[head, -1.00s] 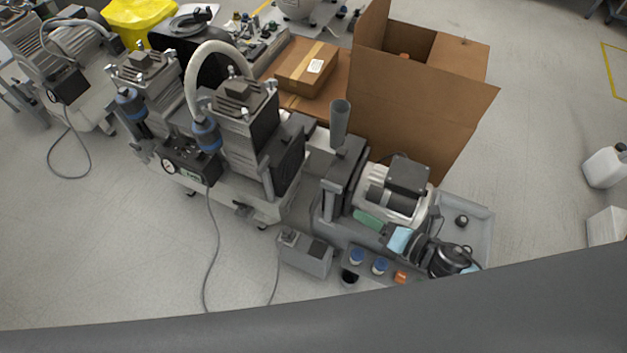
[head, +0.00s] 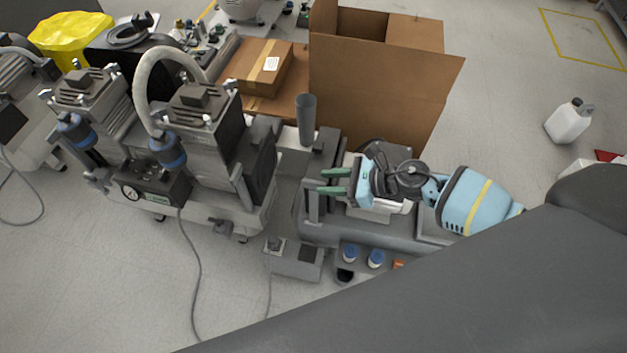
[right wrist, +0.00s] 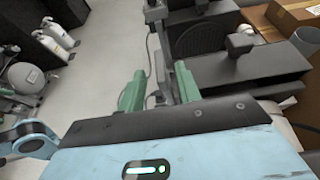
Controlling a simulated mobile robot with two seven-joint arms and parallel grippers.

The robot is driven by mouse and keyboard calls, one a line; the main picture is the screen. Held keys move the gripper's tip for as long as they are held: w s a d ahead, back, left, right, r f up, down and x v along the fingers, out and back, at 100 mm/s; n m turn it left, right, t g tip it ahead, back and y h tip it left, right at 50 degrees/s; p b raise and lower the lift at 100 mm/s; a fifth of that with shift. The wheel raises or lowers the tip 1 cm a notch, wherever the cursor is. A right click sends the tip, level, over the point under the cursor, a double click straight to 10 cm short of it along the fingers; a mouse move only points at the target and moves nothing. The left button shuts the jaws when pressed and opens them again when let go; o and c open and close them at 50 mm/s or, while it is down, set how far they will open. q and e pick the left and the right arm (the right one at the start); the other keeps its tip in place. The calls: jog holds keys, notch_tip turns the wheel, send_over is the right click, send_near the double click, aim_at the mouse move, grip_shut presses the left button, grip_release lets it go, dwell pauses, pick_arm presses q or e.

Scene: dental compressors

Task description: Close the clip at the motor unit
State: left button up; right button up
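The motor unit, with a pale ribbed housing (head: 380,214), stands on a grey base at centre right of the head view. My right gripper (head: 334,182) reaches over it from the right and hides much of it. Its two green fingers point left, toward the grey upright part beside the motor. In the right wrist view the fingers (right wrist: 160,88) stand apart with nothing between them, and dark machine parts lie beyond. I cannot make out the clip in either view. My left gripper is not in view.
A compressor (head: 205,135) with a grey hose stands left of the motor unit. An open cardboard box (head: 385,95) stands behind it. A grey control box (head: 296,261) and blue-capped jars (head: 376,258) are in front. A white canister (head: 568,122) stands on open floor at right.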

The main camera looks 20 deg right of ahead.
aim_at(317, 182)
jog(key=shift+x, duration=2.2)
grip_shut()
